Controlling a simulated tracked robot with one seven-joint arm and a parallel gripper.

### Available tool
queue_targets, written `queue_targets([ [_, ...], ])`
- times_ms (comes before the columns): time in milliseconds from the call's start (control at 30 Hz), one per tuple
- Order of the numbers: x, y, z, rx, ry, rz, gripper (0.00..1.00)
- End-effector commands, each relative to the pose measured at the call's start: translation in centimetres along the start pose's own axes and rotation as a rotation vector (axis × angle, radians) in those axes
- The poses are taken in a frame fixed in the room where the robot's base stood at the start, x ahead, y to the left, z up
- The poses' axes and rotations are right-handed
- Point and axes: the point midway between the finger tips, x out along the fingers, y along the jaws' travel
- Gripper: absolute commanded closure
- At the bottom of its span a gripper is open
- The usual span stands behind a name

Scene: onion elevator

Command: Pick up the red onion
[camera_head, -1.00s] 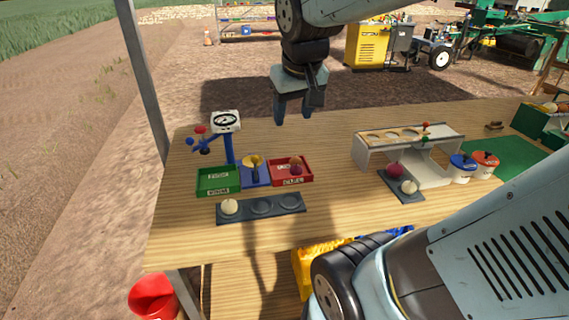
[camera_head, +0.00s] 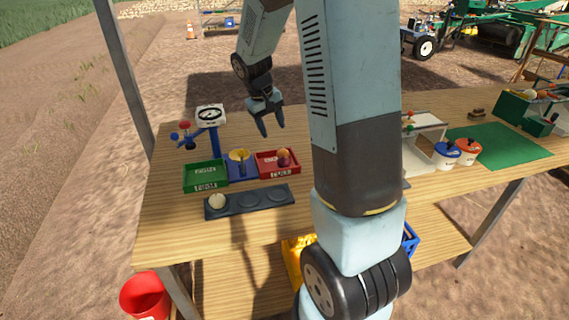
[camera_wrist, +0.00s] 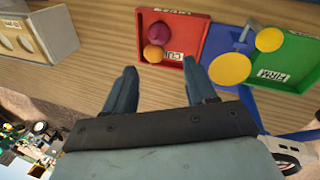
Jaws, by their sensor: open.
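A purple-red onion (camera_wrist: 161,40) lies in the red tray (camera_wrist: 203,27) beside an orange ball (camera_wrist: 153,54), seen in the wrist view. In the head view the red tray (camera_head: 265,171) shows on the table, with the purple and orange rounds (camera_head: 283,156) overlapping in its right part. My gripper (camera_head: 272,128) is open and empty above the table, behind the tray. In the wrist view the gripper's fingers (camera_wrist: 160,70) point towards the tray's edge and the two rounds, apart from them. A dark-red round on a small board at the right is hidden now by my arm.
A dark three-place board (camera_head: 248,203) with a pale onion (camera_head: 217,201) lies in front. Lidded pots (camera_head: 446,154) stand right.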

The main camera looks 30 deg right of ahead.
Motion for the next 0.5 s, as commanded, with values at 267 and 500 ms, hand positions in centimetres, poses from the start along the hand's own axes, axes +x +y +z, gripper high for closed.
queue_targets([
  [267,2.7,0.1,-0.9,-0.012,-0.024,0.012,0.44],
  [500,6.6,0.1,-0.8,-0.012,-0.025,0.011,0.44],
])
